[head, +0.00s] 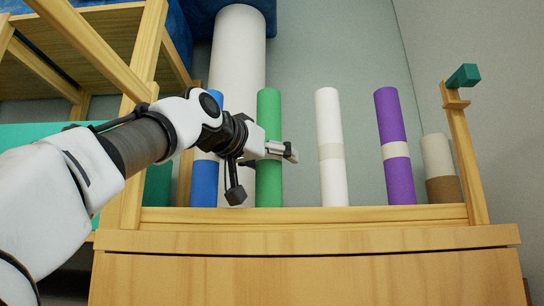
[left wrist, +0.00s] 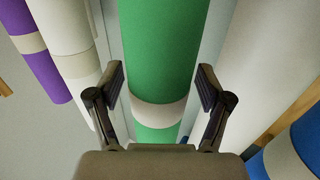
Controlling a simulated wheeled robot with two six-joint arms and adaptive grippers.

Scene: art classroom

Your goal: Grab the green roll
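The green roll (head: 268,108) stands upright behind the wooden rail in the head view, between a blue roll and a white roll. My left gripper (head: 262,172) is in front of its middle part and hides some of it. In the left wrist view the green roll (left wrist: 160,50) with its pale band (left wrist: 158,114) runs between the fingers of my left gripper (left wrist: 160,88). The fingers are spread, one on each side of the roll, with a gap to it. My right gripper is not in view.
A blue roll (head: 204,184) stands close to the left, with a large white roll (head: 238,50) behind. A white roll (head: 328,120), a purple roll (head: 390,115) and a short white-and-brown roll (head: 438,160) stand to the right. A wooden rail (head: 330,214) runs along the front.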

